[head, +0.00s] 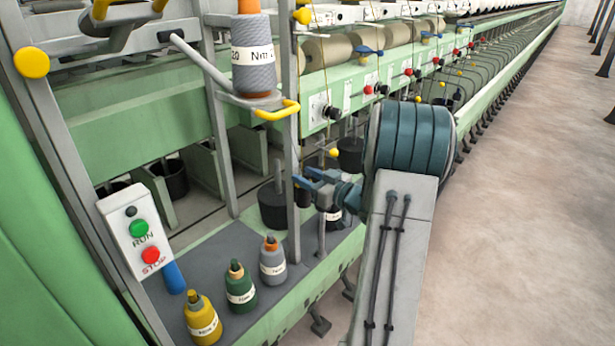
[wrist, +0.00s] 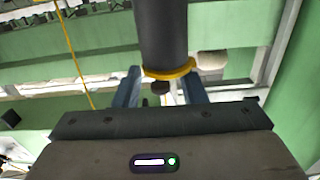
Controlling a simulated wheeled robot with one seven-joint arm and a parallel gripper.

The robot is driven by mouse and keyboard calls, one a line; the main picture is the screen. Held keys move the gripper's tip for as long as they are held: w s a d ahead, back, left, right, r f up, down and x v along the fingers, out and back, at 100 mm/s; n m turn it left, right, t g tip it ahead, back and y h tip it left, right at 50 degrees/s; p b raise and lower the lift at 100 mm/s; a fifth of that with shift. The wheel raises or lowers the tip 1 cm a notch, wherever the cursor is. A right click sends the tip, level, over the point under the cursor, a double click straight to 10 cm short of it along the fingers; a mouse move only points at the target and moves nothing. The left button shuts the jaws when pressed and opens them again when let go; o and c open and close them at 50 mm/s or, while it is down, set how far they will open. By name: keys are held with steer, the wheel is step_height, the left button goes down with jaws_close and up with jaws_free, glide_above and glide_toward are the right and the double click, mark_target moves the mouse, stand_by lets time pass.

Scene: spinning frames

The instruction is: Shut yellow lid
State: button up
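No part is plainly a yellow lid. Yellow parts in the head view are a bent yellow handle (head: 278,110) under the large grey yarn cone, and a round yellow disc (head: 31,63) at upper left. My gripper (head: 303,190) has blue fingers and is beside the grey upright, below and right of the yellow handle. In the wrist view the blue fingers (wrist: 161,92) stand apart. A dark cylinder with a yellow band (wrist: 170,71) and a small dark knob shows before or between them; I cannot tell if they touch. I see nothing gripped.
A grey upright post (head: 292,150) stands close to my gripper. A large yarn cone (head: 253,55) sits above. Several small cones, including a green one (head: 240,287), stand on the grey shelf. A RUN/STOP box (head: 140,235) is at left. The floor (head: 530,230) at right is clear.

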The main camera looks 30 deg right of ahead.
steer(key=b+v, duration=0.2)
steer(key=v, duration=1.1)
steer(key=shift+s, duration=0.4)
steer(key=shift+w+r, duration=0.1)
steer(key=w+a+r+m+g+h, duration=0.35)
steer(key=w+a+g+h, duration=0.2)
steer(key=h, duration=0.45)
steer(key=s+a+f+g+y, duration=0.2)
steer(key=s+a+g, duration=0.2)
steer(key=s+a, duration=0.6)
steer(key=s+a+f+g+y, duration=0.1)
steer(key=s+a+f+g, duration=0.2)
steer(key=s+a, duration=0.7)
steer(key=shift+s+a+g+y, duration=0.4)
steer(key=shift+a+g, duration=0.15)
steer(key=shift+g, duration=0.3)
steer(key=shift+m, duration=0.25)
